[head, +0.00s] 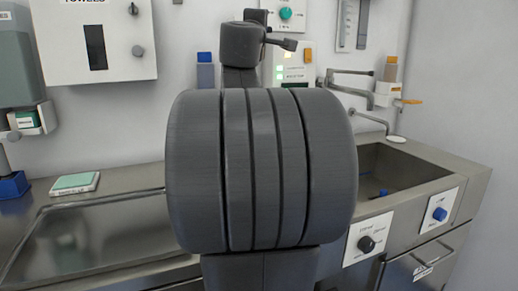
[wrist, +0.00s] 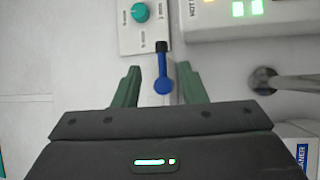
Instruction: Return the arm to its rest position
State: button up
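My arm stands in the middle of the head view, with its large grey rounded link facing the camera. My gripper (wrist: 158,68) shows in the wrist view with its two green fingers spread apart. Nothing is gripped between them. A blue lever with a black end (wrist: 162,84) appears in the gap between the fingers, with clear space on both sides; its distance from them is hard to tell. In the head view the fingers cannot be made out behind my arm.
A steel counter with a sink (head: 385,165) is at the right and a steel basin (head: 95,240) at the left. A towel dispenser (head: 125,62) hangs on the wall. A panel with a green knob (wrist: 140,12) and a lit control box (wrist: 240,18) are near my gripper, with a metal pipe (wrist: 285,82) at right.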

jog(key=v, duration=0.6)
jog(key=p+x, duration=0.2)
jog(key=x, duration=1.1)
jog(key=shift+w+d+r+p, duration=0.1)
jog(key=shift+w+d+p, duration=0.05)
jog(key=shift+w+p, duration=0.15)
jog(key=shift+p, duration=0.6)
jog(key=shift+s+m+g+p, duration=0.15)
jog(key=shift+m+g+p, duration=0.15)
jog(key=shift+m+p, duration=0.35)
jog(key=shift+f+m+g+p, duration=0.35)
jog(key=shift+f+p, duration=0.1)
jog(key=shift+p, duration=0.7)
jog(key=shift+f, duration=0.15)
